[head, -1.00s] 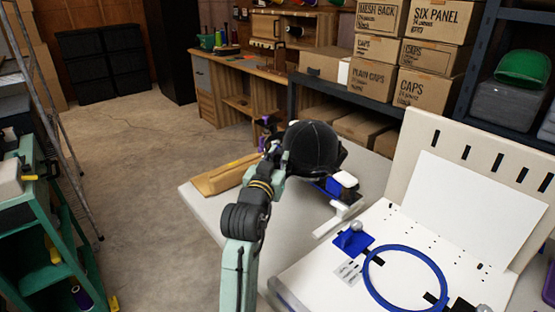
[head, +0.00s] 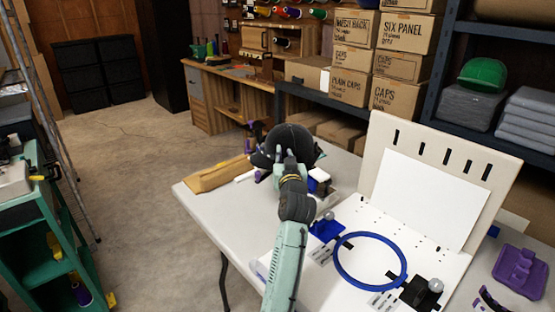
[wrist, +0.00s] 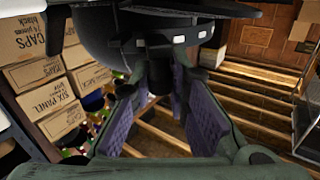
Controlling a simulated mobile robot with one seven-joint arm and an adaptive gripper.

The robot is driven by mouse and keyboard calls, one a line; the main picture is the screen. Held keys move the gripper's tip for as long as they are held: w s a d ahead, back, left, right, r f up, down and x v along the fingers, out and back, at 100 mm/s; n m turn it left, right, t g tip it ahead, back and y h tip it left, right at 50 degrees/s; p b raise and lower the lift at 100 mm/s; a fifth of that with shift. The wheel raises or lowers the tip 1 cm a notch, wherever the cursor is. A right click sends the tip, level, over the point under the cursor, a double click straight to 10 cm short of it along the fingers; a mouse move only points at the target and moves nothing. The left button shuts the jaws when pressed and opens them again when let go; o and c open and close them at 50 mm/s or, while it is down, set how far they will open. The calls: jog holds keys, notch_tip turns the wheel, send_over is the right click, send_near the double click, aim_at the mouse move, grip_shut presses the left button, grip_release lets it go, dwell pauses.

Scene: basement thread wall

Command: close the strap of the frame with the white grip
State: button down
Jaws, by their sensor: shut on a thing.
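A black cap (head: 292,142) sits on a frame on the table, and a white grip (head: 320,174) shows at its right with blue beside it. My gripper (head: 283,168) is at the near side of the cap, and my arm hides part of the frame. In the wrist view, my gripper (wrist: 161,82) has purple-padded fingers closed around a dark, narrow piece below the dark rounded underside of the cap frame (wrist: 150,40). Whether this piece is the strap, I cannot tell. The strap's closure is not clear in either view.
A blue hoop (head: 400,276) lies on a white slotted board (head: 449,255) at right. A green cart (head: 45,225) and ladder stand left; the floor between is clear.

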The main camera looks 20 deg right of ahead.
jog(key=shift+d+y, duration=0.3)
jog(key=shift+f, duration=0.1)
jog(key=c, duration=1.5)
grip_release()
jog(key=shift+s+a, duration=0.1)
jog(key=shift+s, duration=0.05)
jog(key=v, duration=1.2)
jog(key=shift+c, duration=0.3)
